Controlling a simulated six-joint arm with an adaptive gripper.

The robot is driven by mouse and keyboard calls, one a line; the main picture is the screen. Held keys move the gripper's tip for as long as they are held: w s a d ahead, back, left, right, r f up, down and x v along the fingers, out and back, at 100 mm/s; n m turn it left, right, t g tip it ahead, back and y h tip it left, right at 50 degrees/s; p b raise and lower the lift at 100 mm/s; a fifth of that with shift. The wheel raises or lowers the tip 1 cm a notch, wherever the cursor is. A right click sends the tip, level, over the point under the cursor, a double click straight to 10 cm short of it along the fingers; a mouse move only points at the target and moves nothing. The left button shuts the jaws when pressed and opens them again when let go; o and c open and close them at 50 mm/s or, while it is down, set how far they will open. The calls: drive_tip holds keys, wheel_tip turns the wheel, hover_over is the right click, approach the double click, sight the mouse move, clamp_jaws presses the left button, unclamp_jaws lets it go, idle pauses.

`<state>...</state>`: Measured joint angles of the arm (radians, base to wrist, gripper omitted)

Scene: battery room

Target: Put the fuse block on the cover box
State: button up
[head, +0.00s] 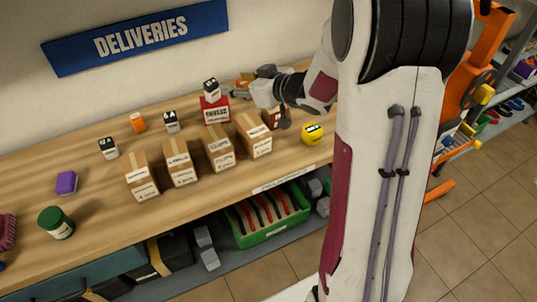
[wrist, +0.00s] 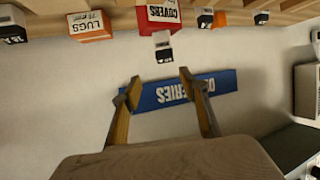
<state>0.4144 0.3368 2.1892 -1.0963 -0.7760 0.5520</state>
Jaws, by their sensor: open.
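The red cover box (head: 216,115) stands on the wooden bench, and its "COVERS" label also shows upside down in the wrist view (wrist: 158,14). A small black-and-white block, taken as the fuse block (head: 211,87), sits upright on top of it. The block also shows in the wrist view (wrist: 163,50), just beyond my fingertips. My gripper (head: 238,88) is open and empty, to the right of the block in the head view. In the wrist view (wrist: 158,87) its fingers are spread, with only wall and sign between them, apart from the block.
Several cardboard boxes (head: 180,163) stand in front of the cover box. Similar black-and-white blocks (head: 171,122) and an orange block (head: 137,122) stand to the left. A "LUGS" box (wrist: 90,26) stands beside it. A yellow item (head: 312,133) is near the right front edge.

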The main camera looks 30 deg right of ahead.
drive_tip(key=s+d+r+m+g+h, duration=0.2)
drive_tip(key=s+d+r+m+h, duration=0.15)
drive_tip(key=s+r+h, duration=0.7)
drive_tip(key=s+a+f+g+y, duration=0.1)
drive_tip(key=s+a+y, duration=0.1)
drive_tip(key=s, duration=0.6)
drive_tip(key=s+a+f+g+y, duration=0.2)
drive_tip(key=s+a, duration=0.3)
drive_tip(key=s, duration=0.4)
drive_tip(key=s+a+f+g+y, duration=0.1)
drive_tip(key=s+a, duration=0.3)
drive_tip(key=s, duration=0.5)
drive_tip(key=shift+a+f+m+g+y, duration=0.15)
drive_tip(key=shift+f+m+g+y, duration=0.25)
drive_tip(key=shift+g+y, duration=0.15)
